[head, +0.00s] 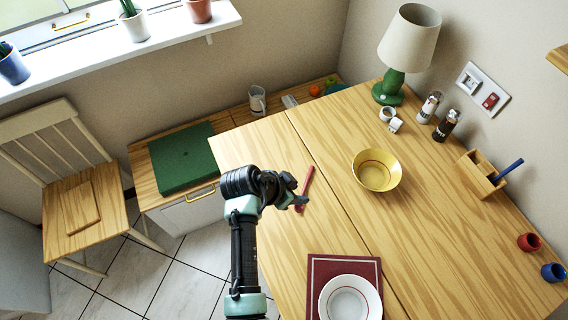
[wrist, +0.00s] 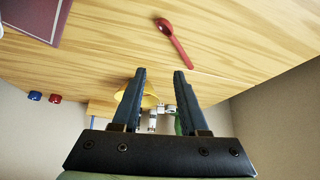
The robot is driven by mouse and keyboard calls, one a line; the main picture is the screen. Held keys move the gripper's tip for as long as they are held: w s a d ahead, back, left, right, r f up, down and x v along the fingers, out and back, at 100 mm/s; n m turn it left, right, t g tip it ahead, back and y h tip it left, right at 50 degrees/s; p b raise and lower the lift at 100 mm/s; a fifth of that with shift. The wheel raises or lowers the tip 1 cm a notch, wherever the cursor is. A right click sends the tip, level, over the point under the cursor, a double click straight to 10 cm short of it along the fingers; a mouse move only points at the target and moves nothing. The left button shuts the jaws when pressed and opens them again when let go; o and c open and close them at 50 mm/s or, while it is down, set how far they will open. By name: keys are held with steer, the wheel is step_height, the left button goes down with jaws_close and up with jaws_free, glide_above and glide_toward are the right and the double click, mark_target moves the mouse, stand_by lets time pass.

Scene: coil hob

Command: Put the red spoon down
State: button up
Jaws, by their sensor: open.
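The red spoon (head: 305,187) lies on the wooden table (head: 336,217), near the seam between its boards and the table's left edge. In the wrist view the red spoon (wrist: 175,40) lies whole on the wood, past my fingertips and apart from them. My gripper (head: 301,200) is beside the spoon in the head view and seems to hide a small part of its lower end. In the wrist view my gripper (wrist: 160,72) shows two dark fingers spread apart with nothing held between them.
A yellow bowl (head: 377,170) stands right of the spoon. A white plate (head: 350,299) lies on a red mat (head: 317,268) at the front. A lamp (head: 410,38), shakers (head: 446,125) and a wooden holder (head: 481,173) line the back and right. Wood around the spoon is clear.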

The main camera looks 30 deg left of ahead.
steer(key=v, duration=1)
steer(key=shift+s+r, duration=0.15)
steer(key=shift+r, duration=0.05)
steer(key=w+r+n+t+y, duration=0.1)
steer(key=w+r+t+y, duration=0.15)
steer(key=w+r, duration=0.5)
steer(key=w+r+n+t+y, duration=0.1)
steer(key=w+r+t, duration=0.3)
steer(key=r, duration=0.7)
steer(key=w+d+r+t, duration=0.1)
steer(key=d+r+t, duration=0.1)
steer(key=r, duration=0.6)
steer(key=w+d+r+t, duration=0.1)
steer(key=d+r+t, duration=0.2)
steer(key=r, duration=0.4)
steer(key=s+d+r+n+t, duration=0.1)
steer(key=s+d+r+t, duration=0.2)
steer(key=r, duration=0.6)
steer(key=s+d+r+n+t, duration=0.1)
steer(key=s+d+r+t, duration=0.2)
steer(key=s+r, duration=0.3)
steer(key=s+d+r+n+t, duration=0.1)
steer(key=s+d+r+t, duration=0.3)
steer(key=r, duration=0.9)
steer(key=shift+s+d, duration=0.3)
steer(key=shift+s, duration=0.2)
